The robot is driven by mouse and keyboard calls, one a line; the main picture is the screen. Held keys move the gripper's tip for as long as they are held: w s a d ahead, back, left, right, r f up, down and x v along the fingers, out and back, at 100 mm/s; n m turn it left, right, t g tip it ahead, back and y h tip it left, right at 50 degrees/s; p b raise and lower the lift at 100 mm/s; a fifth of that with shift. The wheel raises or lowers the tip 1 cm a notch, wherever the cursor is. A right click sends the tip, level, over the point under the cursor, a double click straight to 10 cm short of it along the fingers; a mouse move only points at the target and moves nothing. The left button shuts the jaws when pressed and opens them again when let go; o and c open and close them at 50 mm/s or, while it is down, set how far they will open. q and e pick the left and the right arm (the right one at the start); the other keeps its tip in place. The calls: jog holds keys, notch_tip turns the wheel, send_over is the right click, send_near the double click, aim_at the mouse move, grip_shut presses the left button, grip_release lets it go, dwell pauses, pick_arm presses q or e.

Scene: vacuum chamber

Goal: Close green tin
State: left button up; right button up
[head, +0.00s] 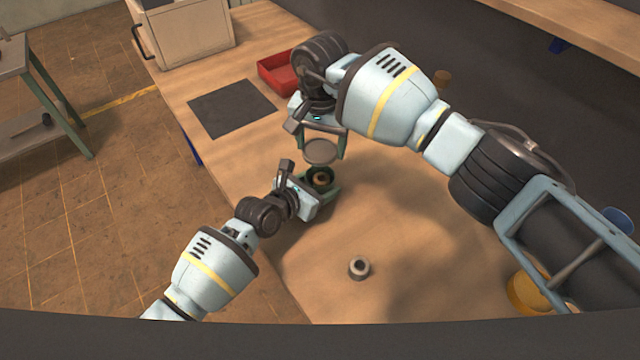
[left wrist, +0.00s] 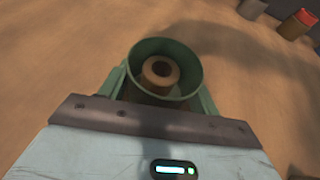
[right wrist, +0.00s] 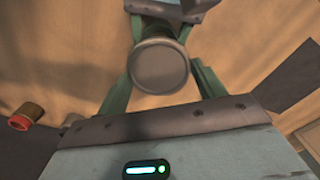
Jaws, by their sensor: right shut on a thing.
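The open green tin (head: 331,191) stands on the wooden table with a brown ring-shaped part (head: 320,178) inside. In the left wrist view the tin (left wrist: 187,88) sits between the fingers of my left gripper (left wrist: 165,88), which is shut on it; the ring (left wrist: 160,73) shows inside. My right gripper (head: 324,150) is shut on a round grey lid (head: 320,152) and holds it above and slightly behind the tin, apart from it. The lid (right wrist: 160,67) also fills the space between the fingers in the right wrist view.
A grey ring-shaped part (head: 359,268) stands on the table in front. A red tray (head: 277,72), a dark mat (head: 232,107) and a pale cabinet (head: 185,30) are at the back left. A yellow container (head: 525,293) is at the right. The table's middle front is largely clear.

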pick_arm(q)
jog(key=c, duration=0.7)
pick_arm(e)
send_over(320, 169)
jog(key=s, duration=0.3)
jog(key=shift+w+f, duration=0.15)
jog(key=shift+f, duration=2.4)
jog(key=shift+f, duration=0.1)
jog(key=shift+f, duration=0.75)
jog(key=shift+f, duration=0.65)
jog(key=o, duration=1.1)
jog(key=shift+c, duration=0.2)
jog(key=r, duration=1.2)
jog(key=shift+s, duration=0.2)
